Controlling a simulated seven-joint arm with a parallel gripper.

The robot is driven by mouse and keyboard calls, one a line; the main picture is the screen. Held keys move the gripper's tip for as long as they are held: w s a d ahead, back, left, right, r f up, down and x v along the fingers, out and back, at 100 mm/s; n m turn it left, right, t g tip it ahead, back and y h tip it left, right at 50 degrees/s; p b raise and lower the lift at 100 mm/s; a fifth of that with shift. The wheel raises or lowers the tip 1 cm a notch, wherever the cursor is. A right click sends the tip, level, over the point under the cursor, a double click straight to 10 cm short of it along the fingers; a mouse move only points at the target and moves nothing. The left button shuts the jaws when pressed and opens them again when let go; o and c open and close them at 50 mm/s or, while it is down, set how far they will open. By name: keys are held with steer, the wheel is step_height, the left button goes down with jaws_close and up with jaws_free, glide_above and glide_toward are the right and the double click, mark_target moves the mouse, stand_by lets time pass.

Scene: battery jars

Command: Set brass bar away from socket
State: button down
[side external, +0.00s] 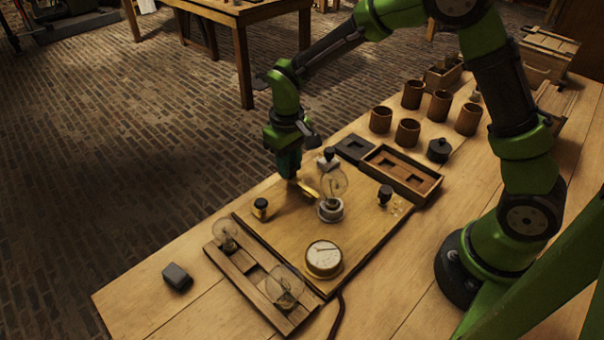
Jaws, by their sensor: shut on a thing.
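The brass bar (307,189) is a short yellow strip at the tip of my gripper (291,179), over the back part of the wooden board (285,237). My gripper is shut on the bar, pointing down. The bar appears tilted; I cannot tell whether it touches the board. To its right, a clear glass bulb (334,185) stands upright in a round white socket (330,211). The bar's right end is close to the bulb in the picture. Dark-capped terminals stand on the board at the left (261,208), at the back (329,155) and at the right (385,194).
A round dial meter (324,257) sits at the board's front. A wooden rack (246,280) with two bulbs lies along its left edge. A small dark block (177,277) is farther left. A compartment tray (421,187) and several brown jars (408,132) stand behind right.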

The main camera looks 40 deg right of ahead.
mark_target(292, 167)
steer(key=c, duration=1.4)
jaws_free()
steer(key=shift+w, duration=0.3)
steer(key=o, duration=0.5)
steer(key=shift+s, duration=0.1)
step_height(292, 167, up, 17)
steer(key=s+d+m+t, duration=0.1)
steer(key=s+d+t, duration=0.1)
steer(key=s, duration=0.4)
steer(key=s+d+r+m+t+y, duration=0.1)
steer(key=s+t, duration=0.1)
steer(key=s, duration=0.5)
steer(key=s+d+r+m+t+y, duration=0.1)
steer(key=s+d+m+t, duration=0.1)
steer(key=s, duration=0.4)
steer(key=shift+s+d+r+t, duration=0.25)
steer(key=shift+d+t, duration=0.1)
steer(key=shift+t, duration=0.25)
